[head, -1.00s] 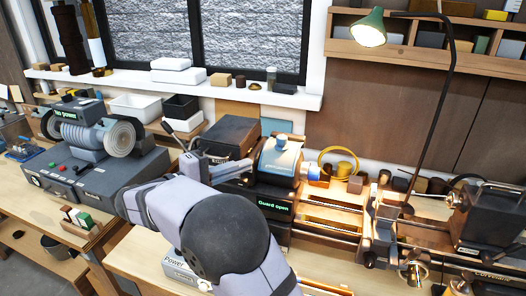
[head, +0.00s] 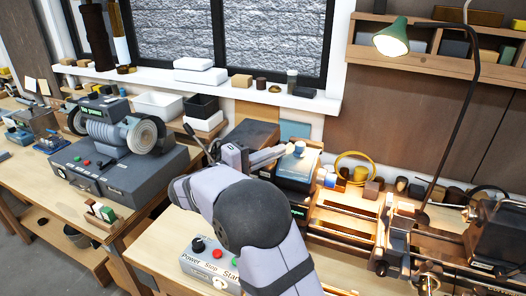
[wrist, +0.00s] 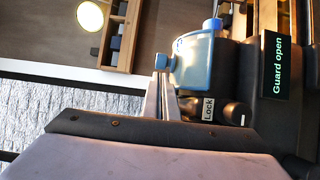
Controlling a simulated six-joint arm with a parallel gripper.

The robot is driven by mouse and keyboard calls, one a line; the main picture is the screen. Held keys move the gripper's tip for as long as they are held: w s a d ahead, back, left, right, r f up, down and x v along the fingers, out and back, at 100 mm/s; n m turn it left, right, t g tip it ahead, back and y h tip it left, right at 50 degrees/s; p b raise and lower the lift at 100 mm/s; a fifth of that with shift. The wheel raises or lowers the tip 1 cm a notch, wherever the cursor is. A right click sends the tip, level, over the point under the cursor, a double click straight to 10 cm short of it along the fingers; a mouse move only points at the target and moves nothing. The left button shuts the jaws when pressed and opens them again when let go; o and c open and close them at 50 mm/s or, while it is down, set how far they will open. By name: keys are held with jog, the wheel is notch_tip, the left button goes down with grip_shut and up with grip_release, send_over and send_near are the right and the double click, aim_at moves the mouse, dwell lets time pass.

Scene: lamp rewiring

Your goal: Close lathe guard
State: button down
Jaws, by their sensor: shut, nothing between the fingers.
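The lathe guard (head: 297,166) is a blue-grey rounded cover with a blue knob (head: 299,148) on top, on the lathe's headstock. The guard fills the upper middle of the wrist view (wrist: 195,62). A lit display (wrist: 278,65) beside it reads "Guard open". My gripper (head: 284,151) is shut and empty, at the guard's upper left in the head view. In the wrist view its fingertips (wrist: 162,72) lie right beside the guard's edge; I cannot tell if they touch. My arm hides part of the headstock and display in the head view.
A "Lock" label (wrist: 208,109) and a dark knob (wrist: 237,113) are close to the fingers. A control box (head: 212,262) with Power, Stop and Start stands in front of my arm. A bench grinder (head: 115,140) is at left. A lamp (head: 392,38) hangs at right.

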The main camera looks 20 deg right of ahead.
aim_at(285, 164)
jog(key=shift+p+x, duration=0.35)
jog(key=shift+x, duration=0.85)
jog(key=shift+s+d+f+b, duration=0.2)
jog(key=shift+s+d+b, duration=0.25)
jog(key=shift+b, duration=0.25)
jog(key=s+d+b, duration=0.7)
jog(key=b, duration=0.1)
jog(key=shift+s+r, duration=0.15)
jog(key=shift+s, duration=0.15)
jog(key=shift+d, duration=0.2)
jog(key=shift+s+a, duration=0.1)
jog(key=shift+a, duration=0.05)
jog(key=b+v, duration=0.3)
jog(key=v, duration=0.7)
